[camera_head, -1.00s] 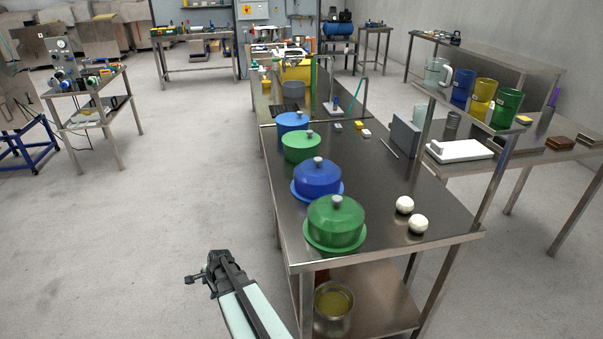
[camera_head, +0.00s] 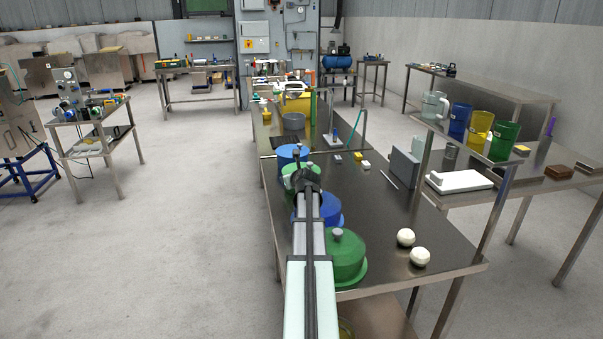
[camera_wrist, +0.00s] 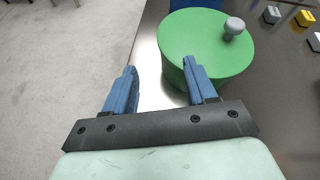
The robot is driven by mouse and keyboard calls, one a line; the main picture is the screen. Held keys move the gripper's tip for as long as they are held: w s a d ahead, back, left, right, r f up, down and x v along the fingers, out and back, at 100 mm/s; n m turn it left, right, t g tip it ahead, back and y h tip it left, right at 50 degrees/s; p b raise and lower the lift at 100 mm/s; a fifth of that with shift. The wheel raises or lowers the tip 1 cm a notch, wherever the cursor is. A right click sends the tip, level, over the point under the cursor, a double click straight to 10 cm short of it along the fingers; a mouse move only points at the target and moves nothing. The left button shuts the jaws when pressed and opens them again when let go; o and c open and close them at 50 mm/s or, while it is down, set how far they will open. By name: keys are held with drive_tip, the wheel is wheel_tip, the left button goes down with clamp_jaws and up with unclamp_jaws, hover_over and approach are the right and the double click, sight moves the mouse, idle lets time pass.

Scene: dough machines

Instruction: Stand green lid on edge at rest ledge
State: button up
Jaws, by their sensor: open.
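Two green lidded pots stand on the steel table. The near green lid (camera_head: 338,250) is partly covered by my arm. The farther green lid (camera_head: 288,175) is partly hidden behind my gripper (camera_head: 305,160). In the wrist view a green lid (camera_wrist: 190,48) with a grey knob (camera_wrist: 233,27) lies ahead, its knob up. My gripper (camera_wrist: 160,72) is open and empty there, its right finger overlapping the lid's near edge in the picture; contact cannot be told. A grey upright panel (camera_head: 404,172) and a thin bar (camera_head: 389,180) sit at the table's right side; which is the rest ledge is unclear.
Blue lidded pots (camera_head: 330,212) (camera_head: 291,151) stand in the same row. Two white balls (camera_head: 405,237) (camera_head: 420,257) lie at the near right. Small blocks (camera_head: 365,164) lie beyond the bar.

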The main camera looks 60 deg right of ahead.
sight(310, 163)
drive_tip(key=s+d+r+m+h, duration=0.2)
drive_tip(key=s+d+r+m, duration=0.25)
drive_tip(key=s+d, duration=0.3)
drive_tip(key=shift+n+g, duration=0.3)
drive_tip(key=shift+n, duration=0.15)
drive_tip(key=x, duration=0.8)
drive_tip(key=a+x, duration=0.1)
drive_tip(key=x, duration=0.4)
drive_tip(key=shift+w+d+f, duration=0.1)
drive_tip(key=shift+w+f, duration=0.25)
drive_tip(key=shift+c, duration=0.2)
clamp_jaws()
drive_tip(key=shift+r, duration=0.1)
